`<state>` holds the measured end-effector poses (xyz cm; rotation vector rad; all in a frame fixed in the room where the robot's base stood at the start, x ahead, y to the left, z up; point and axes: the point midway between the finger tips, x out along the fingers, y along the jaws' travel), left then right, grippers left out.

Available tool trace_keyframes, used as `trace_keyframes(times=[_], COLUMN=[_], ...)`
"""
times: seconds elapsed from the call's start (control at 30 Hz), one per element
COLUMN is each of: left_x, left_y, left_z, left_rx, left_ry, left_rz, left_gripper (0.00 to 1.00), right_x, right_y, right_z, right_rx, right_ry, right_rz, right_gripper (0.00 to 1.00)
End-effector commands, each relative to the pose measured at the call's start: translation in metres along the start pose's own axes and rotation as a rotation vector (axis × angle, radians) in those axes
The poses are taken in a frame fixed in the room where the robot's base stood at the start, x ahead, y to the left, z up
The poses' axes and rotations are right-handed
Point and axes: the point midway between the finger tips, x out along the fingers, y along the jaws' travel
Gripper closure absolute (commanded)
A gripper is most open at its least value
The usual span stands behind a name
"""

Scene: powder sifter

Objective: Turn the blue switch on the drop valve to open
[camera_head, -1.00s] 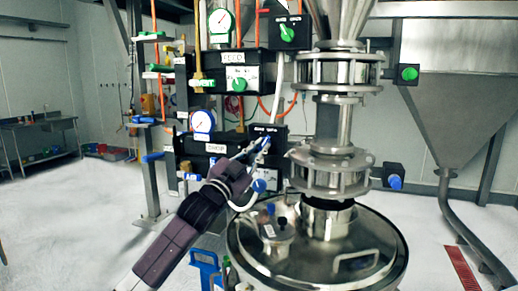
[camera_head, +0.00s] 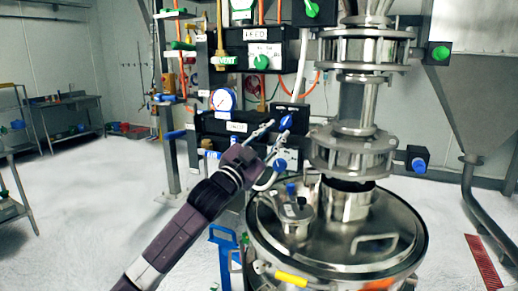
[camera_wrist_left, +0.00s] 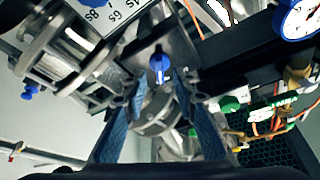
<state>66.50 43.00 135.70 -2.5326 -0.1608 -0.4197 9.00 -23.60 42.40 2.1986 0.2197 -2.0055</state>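The blue switch (camera_head: 286,122) sits on the front of a small black labelled box (camera_head: 292,112), at the right end of the black DROP valve body (camera_head: 222,125). My left gripper (camera_head: 269,142) is just left of and below this switch, with its fingers pointing at the box. In the left wrist view, a blue switch (camera_wrist_left: 160,66) stands beyond and between the two blue-padded fingers (camera_wrist_left: 157,98). The fingers are apart and hold nothing. I cannot tell whether a fingertip touches the switch. My right gripper is not in view.
A blue knob (camera_head: 280,165) is just below my left gripper. The lidded steel vessel (camera_head: 388,215) stands below right, under the steel column (camera_head: 352,105). Floor at left is open.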

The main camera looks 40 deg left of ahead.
Motion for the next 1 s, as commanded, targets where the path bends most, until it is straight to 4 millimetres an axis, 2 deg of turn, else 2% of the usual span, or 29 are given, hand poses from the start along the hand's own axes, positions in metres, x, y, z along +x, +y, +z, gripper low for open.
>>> trace_keyframes(times=[0.3, 0.5, 0.7, 1.0], left_x=[-0.046, -0.07, -0.082, -0.085], left_y=[0.0, 0.0, -0.001, -0.002], left_z=[0.0, -0.001, -0.002, -0.002], left_rx=[0.001, 0.002, 0.002, 0.002], left_ry=[0.0, 0.003, 0.004, 0.005], left_rz=[0.001, 0.0, -0.002, -0.002], left_gripper=[0.74, 0.74, 0.74, 0.74], right_x=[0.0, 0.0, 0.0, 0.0], right_y=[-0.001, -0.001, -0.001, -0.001], right_z=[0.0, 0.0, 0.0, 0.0], right_rx=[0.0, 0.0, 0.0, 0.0], right_ry=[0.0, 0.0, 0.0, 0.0], right_rz=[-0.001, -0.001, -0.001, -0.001], right_gripper=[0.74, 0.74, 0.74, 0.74])
